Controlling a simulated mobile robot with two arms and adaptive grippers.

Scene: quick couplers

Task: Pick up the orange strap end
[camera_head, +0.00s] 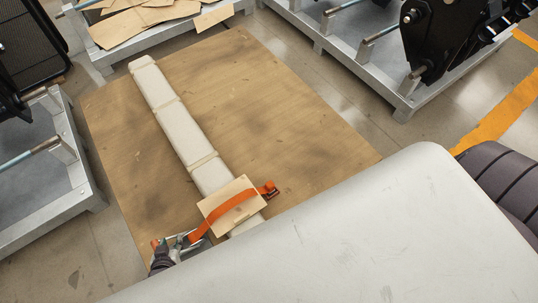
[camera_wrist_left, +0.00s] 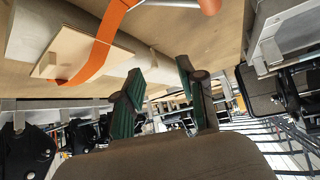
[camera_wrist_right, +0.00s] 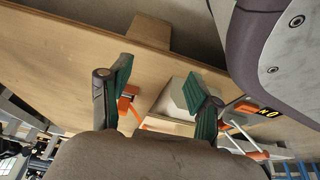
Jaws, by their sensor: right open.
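An orange strap (camera_head: 222,212) lies across a flat tan board (camera_head: 233,190) on a long, pale wrapped beam (camera_head: 170,108). One orange strap end with a dark buckle (camera_head: 268,189) sticks out on the beam's right side. On the left, the strap runs down towards a metal frame piece (camera_head: 196,246). My left gripper (camera_head: 177,244) is beside that lower part; the left wrist view shows its fingers (camera_wrist_left: 160,76) apart and empty, with the strap (camera_wrist_left: 101,45) above them. My right gripper (camera_wrist_right: 160,78) is open, facing the board, with an orange piece (camera_wrist_right: 127,101) beyond its left finger.
The beam rests on a large brown sheet (camera_head: 280,120) on the floor. Grey metal racks stand at the left (camera_head: 60,180) and top right (camera_head: 345,50); another rack holds cardboard (camera_head: 140,22).

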